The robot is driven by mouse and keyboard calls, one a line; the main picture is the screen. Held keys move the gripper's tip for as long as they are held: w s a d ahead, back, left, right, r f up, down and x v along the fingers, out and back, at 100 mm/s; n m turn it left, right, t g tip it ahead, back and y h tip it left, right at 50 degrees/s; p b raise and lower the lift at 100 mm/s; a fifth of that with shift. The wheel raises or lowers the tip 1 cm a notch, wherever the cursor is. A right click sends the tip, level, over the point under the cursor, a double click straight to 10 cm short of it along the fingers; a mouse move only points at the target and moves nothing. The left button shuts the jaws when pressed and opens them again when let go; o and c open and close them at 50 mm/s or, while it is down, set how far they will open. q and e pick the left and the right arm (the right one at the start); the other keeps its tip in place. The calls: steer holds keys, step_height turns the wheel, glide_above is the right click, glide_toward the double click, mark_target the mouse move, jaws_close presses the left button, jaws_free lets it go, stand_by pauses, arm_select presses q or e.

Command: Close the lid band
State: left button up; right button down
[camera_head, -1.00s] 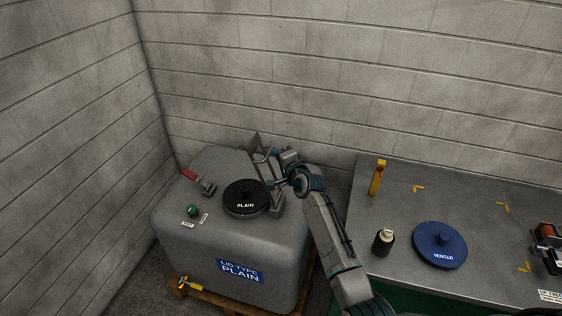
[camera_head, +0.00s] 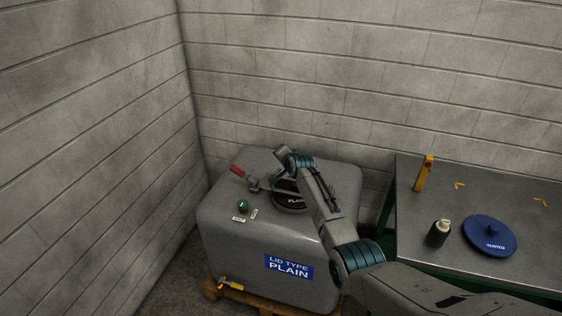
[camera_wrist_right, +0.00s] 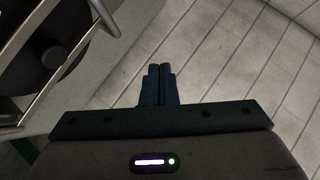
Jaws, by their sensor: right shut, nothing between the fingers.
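The black PLAIN lid (camera_head: 290,203) sits on top of the grey tank (camera_head: 240,270), partly hidden behind my right arm. The lid band (camera_wrist_right: 88,42) shows as thin metal bars in the right wrist view, with the dark lid (camera_wrist_right: 35,55) behind it. In the head view the band is mostly hidden by my wrist. A clamp with a red handle (camera_head: 237,171) stands left of the lid. My right gripper (camera_wrist_right: 160,68) is shut and empty, with its fingers apart from the band's bars. Its wrist is above the lid in the head view. My left gripper is not in view.
A green button (camera_head: 243,205) is on the tank's top near the clamp. Block walls stand close behind and to the left. On the bench (camera_head: 480,180) at right are a blue VENTED lid (camera_head: 490,235), a dark bottle (camera_head: 438,233) and a yellow post (camera_head: 424,173).

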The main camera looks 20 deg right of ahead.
steer(key=shift+n+g+h, duration=0.3)
steer(key=shift+g, duration=0.1)
steer(key=a+f+b, duration=0.1)
steer(key=f+b, duration=0.1)
steer(key=w+f+b, duration=0.1)
steer(key=f+b, duration=0.1)
steer(key=w+a+f+b, duration=0.1)
steer(key=f+b, duration=0.1)
steer(key=f, duration=0.1)
steer(key=shift+w+a+f+b, duration=0.1)
steer(key=shift+w+a+b, duration=0.05)
steer(key=shift+a+b, duration=0.2)
steer(key=shift+w+a+f+b, duration=0.1)
steer(key=shift+a+f+b, duration=0.1)
steer(key=shift+f+b, duration=0.3)
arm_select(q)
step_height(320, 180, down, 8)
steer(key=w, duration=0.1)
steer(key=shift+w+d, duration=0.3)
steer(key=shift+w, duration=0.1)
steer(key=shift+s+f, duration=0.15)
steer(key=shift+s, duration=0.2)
arm_select(e)
steer(key=shift+r, duration=0.1)
steer(key=shift+r, duration=0.1)
